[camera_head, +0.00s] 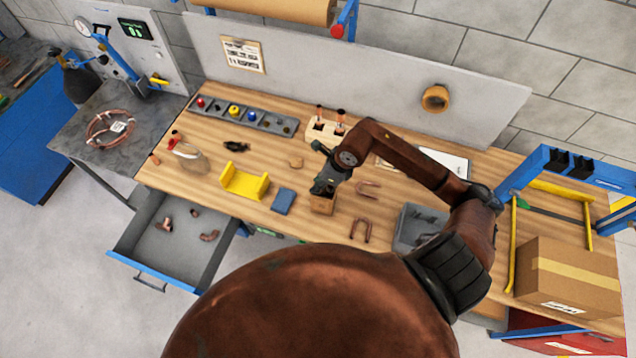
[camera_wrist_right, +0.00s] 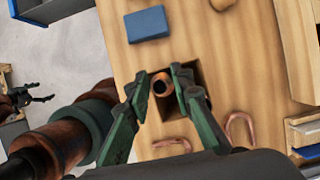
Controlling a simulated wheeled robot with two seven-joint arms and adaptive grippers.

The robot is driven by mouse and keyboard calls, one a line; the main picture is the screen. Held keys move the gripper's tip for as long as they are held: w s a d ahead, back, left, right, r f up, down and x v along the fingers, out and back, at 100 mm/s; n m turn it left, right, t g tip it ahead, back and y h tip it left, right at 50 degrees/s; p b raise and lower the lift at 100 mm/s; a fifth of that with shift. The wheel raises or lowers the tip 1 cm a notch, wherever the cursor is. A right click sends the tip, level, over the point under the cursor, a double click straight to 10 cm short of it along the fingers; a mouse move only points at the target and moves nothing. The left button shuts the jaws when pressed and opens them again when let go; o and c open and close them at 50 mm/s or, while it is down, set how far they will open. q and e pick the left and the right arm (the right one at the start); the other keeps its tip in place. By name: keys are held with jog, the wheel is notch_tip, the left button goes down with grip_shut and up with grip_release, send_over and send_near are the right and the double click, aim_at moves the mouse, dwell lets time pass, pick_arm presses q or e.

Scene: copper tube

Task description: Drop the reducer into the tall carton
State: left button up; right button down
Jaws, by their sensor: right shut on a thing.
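My right gripper (camera_head: 322,180) is over a small, upright brown carton (camera_head: 322,205) near the front of the bench. In the wrist view my right gripper (camera_wrist_right: 172,88) is shut on the copper reducer (camera_wrist_right: 161,86), a short tube seen end-on with a dark bore. The dark, open mouth of the carton (camera_wrist_right: 180,108) lies behind the reducer and fingers. The reducer's lower end is hidden, so its depth relative to the rim is unclear. In the head view the reducer is hidden. A dark claw-like part, perhaps my left gripper (camera_wrist_right: 25,98), shows at the wrist view's left edge.
A blue block (camera_head: 283,201) and yellow cradle (camera_head: 244,181) stand left of the carton. Copper U-bends (camera_head: 361,229) lie to its right, near a grey bin (camera_head: 417,226). An open drawer (camera_head: 180,238) holds several copper fittings. A wooden holder (camera_head: 325,131) stands behind.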

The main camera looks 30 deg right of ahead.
jog(key=shift+f, duration=0.15)
jog(key=c, duration=1.6)
grip_release()
jog(key=v, duration=1.2)
